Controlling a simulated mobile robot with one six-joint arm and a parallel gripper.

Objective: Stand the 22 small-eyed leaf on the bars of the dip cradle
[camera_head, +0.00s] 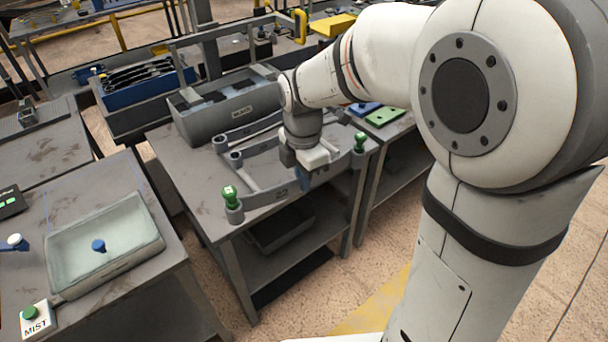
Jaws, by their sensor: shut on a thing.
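My gripper (316,160) points down over the near table and is shut on a long grey leaf marked 22 (282,192), near the middle of its length. The leaf's left end has an eye (235,213) with a green-knobbed pin (229,194) at it; another green knob (360,141) shows by its right end. My gripper and wrist hide part of the leaf, and I cannot tell whether it is lifted.
Other grey leaves (250,131) lie between the trough and my gripper. On the left table are a pale tray (74,268) with a blue knob (98,245) and a MIST button (31,313). A blue bin (165,90) stands behind. A green plate (384,118) lies at right.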

